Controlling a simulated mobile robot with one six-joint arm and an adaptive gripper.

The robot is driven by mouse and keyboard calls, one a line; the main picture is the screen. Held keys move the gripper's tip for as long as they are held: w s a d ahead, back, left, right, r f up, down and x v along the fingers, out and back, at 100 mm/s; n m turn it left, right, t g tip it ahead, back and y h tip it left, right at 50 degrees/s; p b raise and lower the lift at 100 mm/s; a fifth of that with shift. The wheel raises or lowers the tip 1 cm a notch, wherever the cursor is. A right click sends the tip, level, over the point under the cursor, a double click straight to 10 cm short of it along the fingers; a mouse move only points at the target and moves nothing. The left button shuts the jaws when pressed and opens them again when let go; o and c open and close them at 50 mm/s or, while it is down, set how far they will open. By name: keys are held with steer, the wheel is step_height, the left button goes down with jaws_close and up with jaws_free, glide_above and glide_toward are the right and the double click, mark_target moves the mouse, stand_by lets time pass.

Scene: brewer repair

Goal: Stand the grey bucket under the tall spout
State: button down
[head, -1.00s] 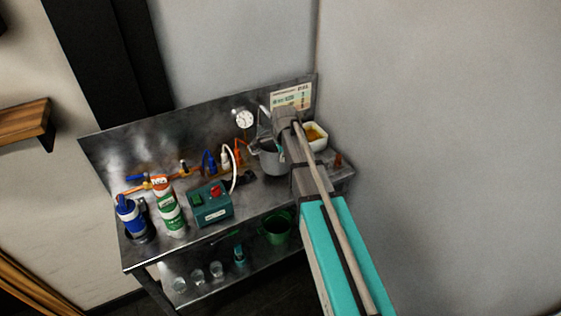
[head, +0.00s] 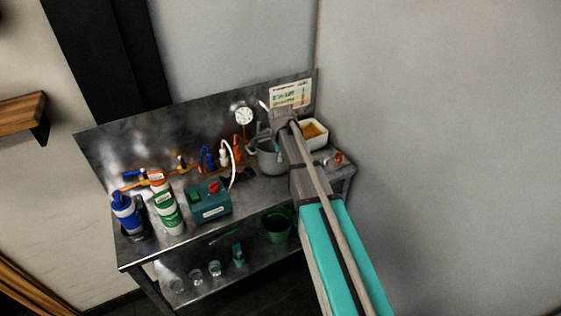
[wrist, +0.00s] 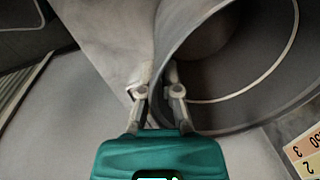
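The grey bucket (head: 268,160) is upright at the right back of the metal bench, partly hidden by my arm in the head view. In the wrist view its round open mouth and wall (wrist: 185,35) fill the upper right. My gripper (wrist: 160,75) has its two fingers close together, one on each side of the bucket's wall at the rim, and looks shut on it. In the head view my gripper (head: 278,146) is at the bucket's rim. I cannot clearly make out the tall spout; a thin pale slanted piece (head: 264,106) shows behind my wrist.
A white tub with orange contents (head: 314,134) stands right of the bucket. A teal box with a red button (head: 210,201), a white-green bottle (head: 168,210), a blue bottle (head: 125,213) and orange pipework (head: 160,180) are to the left. A green bucket (head: 275,227) is on the lower shelf.

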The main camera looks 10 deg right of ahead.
steer(key=shift+f, duration=0.35)
steer(key=c, duration=0.8)
jaws_free()
steer(key=shift+r, duration=0.25)
step_height(320, 180, up, 12)
steer(key=s+p, duration=0.1)
steer(key=p, duration=1.1)
steer(key=shift+s, duration=0.25)
steer(key=shift+d+f, duration=0.1)
steer(key=s+d+n+g, duration=0.1)
steer(key=s+n, duration=1.5)
steer(key=s, duration=0.7)
steer(key=shift+s+d, duration=0.2)
steer(key=shift+s, duration=0.1)
